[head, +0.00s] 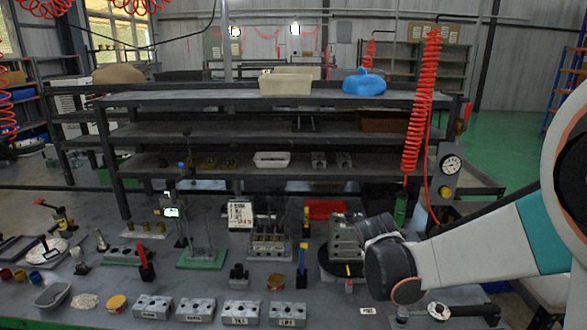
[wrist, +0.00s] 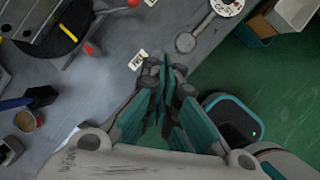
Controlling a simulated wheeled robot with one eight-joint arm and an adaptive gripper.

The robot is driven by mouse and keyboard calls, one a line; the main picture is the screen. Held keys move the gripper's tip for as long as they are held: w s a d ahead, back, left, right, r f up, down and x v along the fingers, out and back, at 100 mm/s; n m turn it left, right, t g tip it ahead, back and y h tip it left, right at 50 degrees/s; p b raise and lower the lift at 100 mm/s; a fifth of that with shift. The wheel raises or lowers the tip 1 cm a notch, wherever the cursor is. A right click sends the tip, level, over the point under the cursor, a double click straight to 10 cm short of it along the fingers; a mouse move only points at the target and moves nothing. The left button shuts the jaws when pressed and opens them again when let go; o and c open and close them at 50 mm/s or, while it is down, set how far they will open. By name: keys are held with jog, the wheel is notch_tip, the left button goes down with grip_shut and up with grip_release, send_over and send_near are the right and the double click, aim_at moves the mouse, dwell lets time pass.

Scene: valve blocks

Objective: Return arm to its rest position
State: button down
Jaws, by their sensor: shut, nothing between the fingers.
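My gripper (wrist: 165,70) shows in the wrist view with its teal and grey fingers shut and nothing between them. It is above the edge of the grey table (wrist: 95,80), with green floor below and to the right. In the head view my white and teal arm (head: 480,250) reaches in from the right over the right part of the table. Its dark joint is in front of the round-based vise (head: 345,240). The gripper's fingers cannot be made out in the head view.
Several metal valve blocks (head: 241,313) stand along the table's front. A green-based stand (head: 202,258) and a block in a fixture (head: 269,246) are behind them. Shelves (head: 270,130) stand at the back. A red coiled hose (head: 420,100) hangs at the right. A small white tag (wrist: 136,60) lies near the gripper.

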jog(key=s+a+r+m+t+y, duration=0.1)
jog(key=s+a+r+m, duration=0.1)
jog(key=s+r+m, duration=0.2)
jog(key=s+a+r+m+t+y, duration=0.1)
jog(key=s+r+m, duration=0.3)
jog(key=s+m, duration=0.6)
jog(key=s+a+r+m+t+y, duration=0.1)
jog(key=s+a+r+m, duration=0.2)
jog(key=s+m, duration=0.4)
jog(key=shift+s+a+r+m+t+y, duration=0.25)
jog(key=shift+r+m+y, duration=0.2)
jog(key=shift+m, duration=0.55)
